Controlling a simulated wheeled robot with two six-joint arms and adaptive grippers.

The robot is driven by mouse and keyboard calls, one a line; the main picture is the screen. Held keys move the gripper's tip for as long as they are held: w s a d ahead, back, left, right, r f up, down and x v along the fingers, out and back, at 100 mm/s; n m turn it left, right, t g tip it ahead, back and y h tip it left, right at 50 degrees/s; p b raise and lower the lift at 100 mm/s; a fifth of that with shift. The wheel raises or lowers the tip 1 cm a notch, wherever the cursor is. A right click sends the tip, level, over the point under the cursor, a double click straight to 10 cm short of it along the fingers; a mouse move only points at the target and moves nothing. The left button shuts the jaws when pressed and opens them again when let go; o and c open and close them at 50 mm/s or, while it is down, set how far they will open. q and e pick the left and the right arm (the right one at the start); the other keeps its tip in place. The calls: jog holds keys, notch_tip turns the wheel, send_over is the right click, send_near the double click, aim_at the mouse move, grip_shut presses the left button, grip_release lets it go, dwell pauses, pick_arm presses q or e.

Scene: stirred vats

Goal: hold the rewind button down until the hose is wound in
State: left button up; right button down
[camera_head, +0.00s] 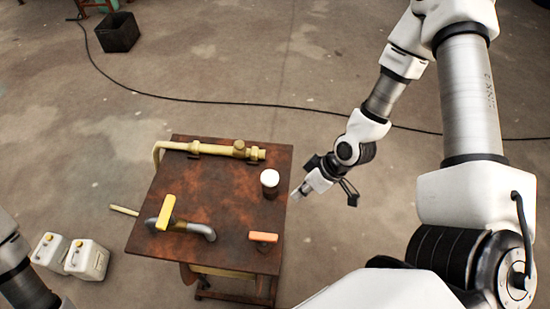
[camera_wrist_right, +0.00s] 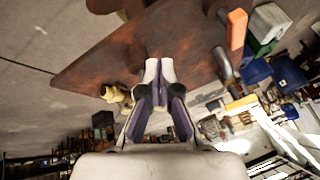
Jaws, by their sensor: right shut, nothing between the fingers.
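A rust-brown table (camera_head: 215,180) carries a short dark cylinder with a round white top (camera_head: 270,177) near its right edge. This is the only button-like thing I see; no label is readable. My right gripper (camera_head: 298,194) is shut and empty, its fingertips just right of the white-topped cylinder and apart from it. No hose reel shows clearly. My left gripper is out of view.
The table also bears a yellow pipe with fittings (camera_head: 215,149), a yellow-handled valve (camera_head: 166,212) and an orange handle (camera_head: 263,237). White canisters (camera_head: 88,260) stand on the floor at left. A black cable or hose (camera_head: 230,102) crosses the floor behind, near a black crate (camera_head: 117,32).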

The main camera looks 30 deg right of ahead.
pick_arm(q)
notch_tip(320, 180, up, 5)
jog(key=p, duration=0.2)
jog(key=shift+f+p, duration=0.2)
jog(key=shift+p, duration=0.2)
pick_arm(e)
jog(key=w+d+r+n+t+y, duration=0.1)
jog(key=w+r+n, duration=0.1)
jog(key=r, duration=0.3)
jog(key=w+d+r+n+t+y, duration=0.1)
jog(key=w+d+r+n, duration=0.1)
jog(key=r, duration=0.4)
jog(key=shift+w+n, duration=0.3)
jog(key=shift+n, duration=0.5)
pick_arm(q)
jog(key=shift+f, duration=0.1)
pick_arm(e)
jog(key=shift+d, duration=0.1)
jog(key=b, duration=0.9)
send_near(266, 176)
jog(key=x, duration=0.6)
jog(key=shift+w+a+r, duration=0.1)
jog(key=shift+a+r, duration=0.1)
jog(key=shift+r, duration=0.1)
jog(key=shift+d+f, duration=0.2)
jog(key=shift+f, duration=0.2)
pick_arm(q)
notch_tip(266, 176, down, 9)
